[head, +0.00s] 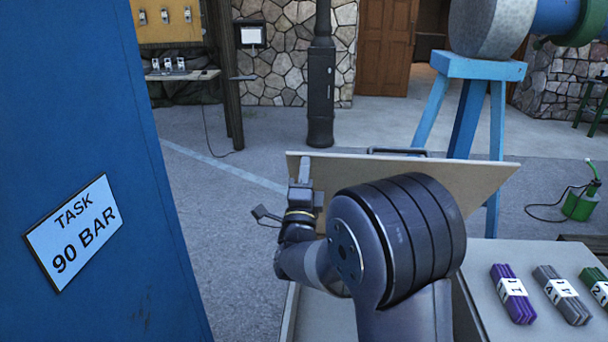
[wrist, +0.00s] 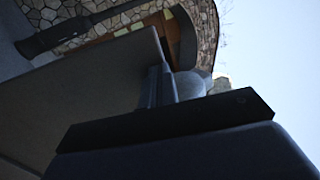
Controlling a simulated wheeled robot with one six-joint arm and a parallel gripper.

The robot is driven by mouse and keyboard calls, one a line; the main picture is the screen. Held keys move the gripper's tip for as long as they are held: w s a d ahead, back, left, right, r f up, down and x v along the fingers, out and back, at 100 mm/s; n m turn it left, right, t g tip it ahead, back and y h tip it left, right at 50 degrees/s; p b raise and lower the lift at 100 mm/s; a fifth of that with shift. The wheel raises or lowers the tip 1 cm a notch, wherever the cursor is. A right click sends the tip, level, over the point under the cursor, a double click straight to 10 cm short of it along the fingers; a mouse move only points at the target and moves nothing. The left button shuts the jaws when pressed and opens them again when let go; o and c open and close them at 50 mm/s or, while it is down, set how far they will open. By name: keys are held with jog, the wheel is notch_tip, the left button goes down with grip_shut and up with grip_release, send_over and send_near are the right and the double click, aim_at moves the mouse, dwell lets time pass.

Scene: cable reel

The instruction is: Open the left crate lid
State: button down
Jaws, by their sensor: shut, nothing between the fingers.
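The left crate lid (head: 478,176) is a pale flat board standing raised and tilted above the crate, in the middle of the head view. A dark handle (head: 397,152) shows at its top edge. The crate's pale wall (head: 290,312) shows below, mostly hidden by my arm. My gripper (head: 304,168) is shut and empty, at the near side of the lid by its left end. In the wrist view the lid (wrist: 105,85) is a large dark panel close beside my gripper (wrist: 160,82). I cannot tell whether they touch.
A blue panel with a "TASK 90 BAR" sign (head: 74,231) stands close on the left. A pale surface to the right holds purple (head: 513,294), grey (head: 563,295) and green (head: 597,286) bundles. A blue trestle (head: 474,100) stands behind the lid. Open paving lies at left.

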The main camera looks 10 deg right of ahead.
jog(key=w+d+r+g+p, duration=0.1)
jog(key=w+r, duration=0.1)
jog(key=w, duration=0.2)
jog(key=w+d+r+g+y+p, duration=0.1)
jog(key=w+r+p, duration=0.1)
jog(key=w, duration=0.3)
jog(key=shift+w+r, duration=0.2)
jog(key=shift+r, duration=0.25)
jog(key=shift+f, duration=0.1)
